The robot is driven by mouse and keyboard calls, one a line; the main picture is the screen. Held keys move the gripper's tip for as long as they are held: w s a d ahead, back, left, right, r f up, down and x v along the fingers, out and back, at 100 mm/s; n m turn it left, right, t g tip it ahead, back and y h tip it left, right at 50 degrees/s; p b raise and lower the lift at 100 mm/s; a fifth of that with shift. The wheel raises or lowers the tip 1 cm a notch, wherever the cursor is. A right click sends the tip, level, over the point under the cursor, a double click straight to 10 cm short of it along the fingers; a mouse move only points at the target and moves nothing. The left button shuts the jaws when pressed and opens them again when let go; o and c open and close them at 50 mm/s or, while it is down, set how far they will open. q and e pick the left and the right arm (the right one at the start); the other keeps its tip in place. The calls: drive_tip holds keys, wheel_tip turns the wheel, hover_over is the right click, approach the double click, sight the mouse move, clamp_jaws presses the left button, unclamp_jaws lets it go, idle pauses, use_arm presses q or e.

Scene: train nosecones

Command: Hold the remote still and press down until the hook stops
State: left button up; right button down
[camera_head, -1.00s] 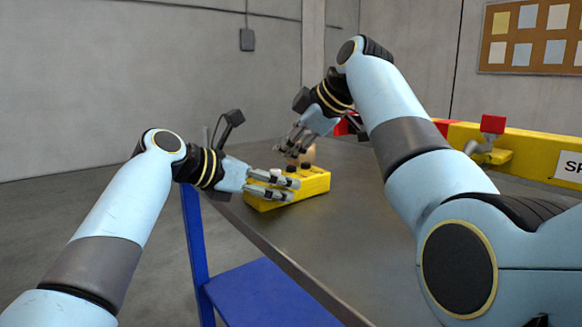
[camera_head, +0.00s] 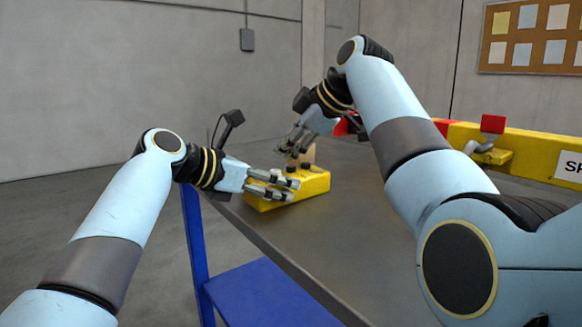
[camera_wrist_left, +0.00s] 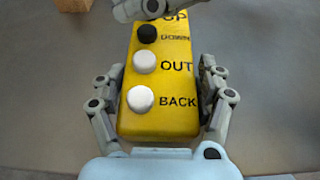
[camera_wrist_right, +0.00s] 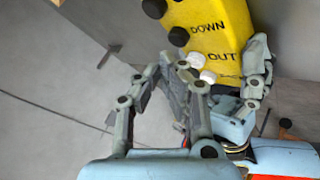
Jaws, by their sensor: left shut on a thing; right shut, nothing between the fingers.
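The yellow remote (camera_head: 313,183) lies on the grey table, with black and white buttons. My left gripper (camera_head: 295,190) is shut on it, with fingers along both sides, as the left wrist view of the remote (camera_wrist_left: 175,122) shows. The DOWN button (camera_wrist_left: 147,34) is black; the OUT button (camera_wrist_left: 145,62) and BACK button (camera_wrist_left: 140,98) are white. My right gripper (camera_head: 288,150) is shut and empty at the remote's far end. In the left wrist view it covers the UP button's place. Whether it touches a button is unclear. I cannot make out a hook for certain.
A yellow beam (camera_head: 535,152) stands at the right, with a red block (camera_head: 493,123) and a grey curved piece (camera_head: 480,152) by it. A small tan object (camera_head: 309,155) is behind the remote. The table (camera_head: 400,230) is clear in front; a blue shelf (camera_head: 262,293) is below.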

drive_tip(key=shift+f, duration=0.15)
drive_tip(key=shift+f, duration=0.3)
